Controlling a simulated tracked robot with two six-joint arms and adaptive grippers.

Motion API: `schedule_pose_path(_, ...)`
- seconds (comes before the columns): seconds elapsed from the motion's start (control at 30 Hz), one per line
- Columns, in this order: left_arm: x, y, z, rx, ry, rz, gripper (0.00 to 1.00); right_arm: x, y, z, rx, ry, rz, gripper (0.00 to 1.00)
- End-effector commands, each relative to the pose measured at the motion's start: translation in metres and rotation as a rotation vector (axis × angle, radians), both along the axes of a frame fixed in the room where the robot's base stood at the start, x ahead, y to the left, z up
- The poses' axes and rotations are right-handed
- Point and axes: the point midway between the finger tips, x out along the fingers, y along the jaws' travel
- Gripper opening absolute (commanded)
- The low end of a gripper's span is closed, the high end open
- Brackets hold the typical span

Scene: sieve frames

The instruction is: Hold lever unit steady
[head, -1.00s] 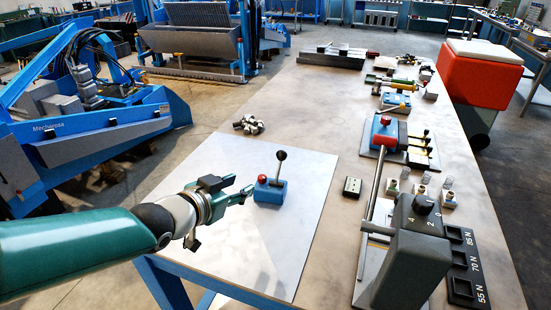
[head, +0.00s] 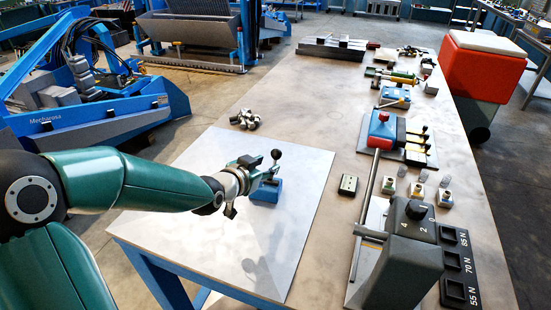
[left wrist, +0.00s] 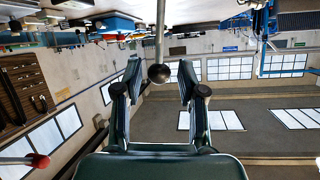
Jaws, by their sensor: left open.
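The lever unit (head: 266,192) is a blue block on the white board, with a thin lever topped by a black ball (head: 276,154). My left gripper (head: 266,166) is over the block and hides part of it, including its red knob. In the left wrist view the picture is upside down. There the open fingers (left wrist: 160,85) stand on either side of the lever's black ball (left wrist: 159,73), with a gap on both sides. The lever's rod (left wrist: 160,30) runs up from the ball in that picture. My right gripper is not in view.
The white board (head: 210,255) is mostly bare around the lever unit. Grey knobs (head: 245,119) lie behind it. A small dark block (head: 348,185), a long-rod device (head: 410,250) and a labelled tray (head: 458,270) stand to the right. A red-knobbed rod (left wrist: 38,160) shows in the wrist view.

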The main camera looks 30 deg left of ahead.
Motion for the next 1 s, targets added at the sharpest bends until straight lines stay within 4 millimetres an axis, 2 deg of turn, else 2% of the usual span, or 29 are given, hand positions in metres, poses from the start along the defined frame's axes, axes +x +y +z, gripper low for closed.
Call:
schedule_pose_path(0.1,0.02,0.001,-0.007,-0.001,0.003,-0.001,0.4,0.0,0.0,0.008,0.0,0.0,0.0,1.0)
schedule_pose_path(0.3,0.044,0.003,-0.017,0.0,0.001,-0.002,0.4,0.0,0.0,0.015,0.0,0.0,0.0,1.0)
schedule_pose_path(0.5,0.054,0.004,-0.022,0.0,0.0,-0.002,0.4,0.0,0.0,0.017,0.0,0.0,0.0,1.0)
schedule_pose_path(0.77,0.055,0.004,-0.022,0.001,-0.001,-0.001,0.4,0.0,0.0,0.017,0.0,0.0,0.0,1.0)
schedule_pose_path(0.87,0.055,0.004,-0.022,0.0,-0.001,-0.002,0.27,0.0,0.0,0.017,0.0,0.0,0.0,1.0)
schedule_pose_path(1.0,0.055,0.004,-0.022,0.0,-0.001,-0.002,0.03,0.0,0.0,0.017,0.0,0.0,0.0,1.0)
